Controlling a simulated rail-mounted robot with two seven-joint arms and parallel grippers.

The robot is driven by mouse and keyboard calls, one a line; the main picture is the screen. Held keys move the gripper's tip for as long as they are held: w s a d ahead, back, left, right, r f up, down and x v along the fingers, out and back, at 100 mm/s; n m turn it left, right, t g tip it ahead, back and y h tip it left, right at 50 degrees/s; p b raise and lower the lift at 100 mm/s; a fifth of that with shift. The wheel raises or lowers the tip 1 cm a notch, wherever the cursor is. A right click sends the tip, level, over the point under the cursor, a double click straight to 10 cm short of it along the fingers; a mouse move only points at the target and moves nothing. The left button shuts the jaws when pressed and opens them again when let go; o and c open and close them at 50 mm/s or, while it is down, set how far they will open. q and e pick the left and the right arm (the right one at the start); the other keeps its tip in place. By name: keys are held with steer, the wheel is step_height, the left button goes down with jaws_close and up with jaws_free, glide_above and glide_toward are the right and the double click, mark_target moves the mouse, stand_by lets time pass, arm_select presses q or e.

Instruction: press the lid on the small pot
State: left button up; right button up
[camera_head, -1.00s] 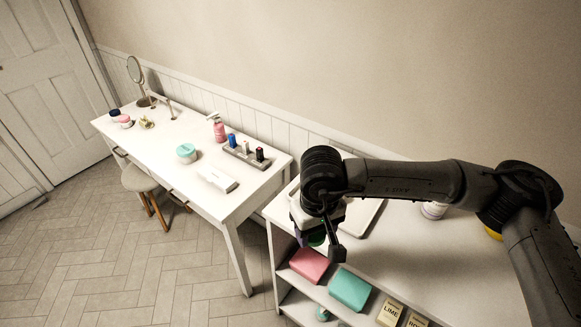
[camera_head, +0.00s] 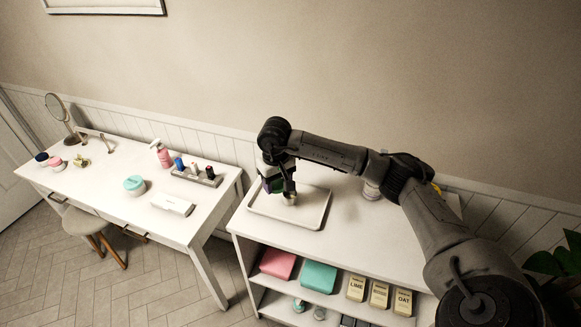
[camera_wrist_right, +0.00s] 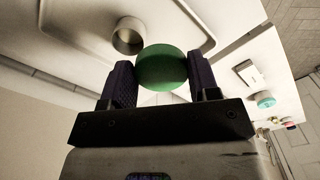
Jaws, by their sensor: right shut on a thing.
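My right gripper (camera_head: 272,185) is shut on a round green lid, which shows clearly between the two dark fingers in the right wrist view (camera_wrist_right: 162,68). The gripper is over the left part of a white tray (camera_head: 318,222) on the white shelf unit. The small pot (camera_head: 290,199) is a pale, round, open vessel standing on the tray, just right of the gripper. It also shows in the right wrist view (camera_wrist_right: 128,38), up and left of the lid, with its opening uncovered. The lid and pot are apart. My left gripper is not in view.
Shelves below hold a pink box (camera_head: 277,263), a teal box (camera_head: 318,276) and several labelled cartons (camera_head: 379,294). A white dressing table (camera_head: 120,185) with bottles stands left. The shelf top right of the tray is mostly clear.

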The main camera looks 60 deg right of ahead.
steer(key=shift+m, duration=0.3)
steer(key=shift+s+d+f+b, duration=0.3)
steer(key=shift+d+f+b, duration=0.15)
steer(key=shift+d+f, duration=0.35)
steer(key=shift+s+d+f+b, duration=0.3)
steer(key=shift+d+f+b, duration=0.1)
steer(key=shift+d+f, duration=0.35)
steer(key=shift+s+d+f+b, duration=0.3)
steer(key=shift+d+f+b, duration=0.15)
steer(key=shift+d+f, duration=0.35)
steer(key=shift+f+b, duration=0.55)
steer(key=shift+f, duration=0.15)
steer(key=shift+a, duration=0.1)
steer(key=shift+b, duration=0.4)
